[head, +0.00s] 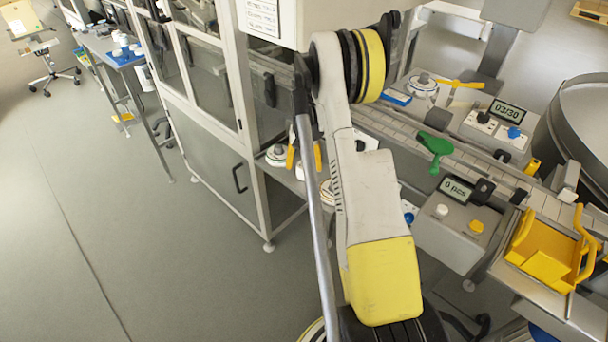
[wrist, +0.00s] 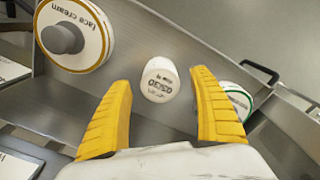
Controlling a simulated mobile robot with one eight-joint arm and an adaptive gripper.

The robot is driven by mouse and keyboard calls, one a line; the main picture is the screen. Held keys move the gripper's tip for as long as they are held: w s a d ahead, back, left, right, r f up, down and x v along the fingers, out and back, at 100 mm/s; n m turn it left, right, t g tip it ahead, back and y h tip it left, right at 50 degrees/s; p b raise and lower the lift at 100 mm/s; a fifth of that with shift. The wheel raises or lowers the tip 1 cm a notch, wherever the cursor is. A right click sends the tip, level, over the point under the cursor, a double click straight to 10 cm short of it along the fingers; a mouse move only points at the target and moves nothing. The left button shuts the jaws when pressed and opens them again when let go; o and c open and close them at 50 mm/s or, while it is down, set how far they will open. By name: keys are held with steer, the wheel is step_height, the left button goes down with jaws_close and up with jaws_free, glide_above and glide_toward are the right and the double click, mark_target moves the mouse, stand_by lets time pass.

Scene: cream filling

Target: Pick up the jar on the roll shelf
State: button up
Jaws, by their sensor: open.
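The small white jar (wrist: 160,79), with dark print on it, sits on the metal roll shelf (wrist: 150,35). In the wrist view my gripper (wrist: 164,76) is open, with one yellow finger on each side of the jar. A visible gap separates the jar from each finger, and nothing is held. In the head view my gripper (head: 304,160) reaches to the shelf beside the cabinet, its yellow fingers partly hidden by my arm. The jar is hard to make out there.
A label roll marked face cream (wrist: 78,35) lies left of the jar. A green-edged roll (wrist: 238,101) is partly behind the right finger. A glass-fronted cabinet (head: 200,90) stands beside the shelf. A conveyor (head: 480,170) runs at right. The floor at left is clear.

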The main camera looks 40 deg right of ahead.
step_height(320, 180, down, 2)
steer(key=shift+f, duration=0.15)
steer(key=c, duration=1.4)
steer(key=shift+o, duration=0.2)
steer(key=shift+r, duration=0.2)
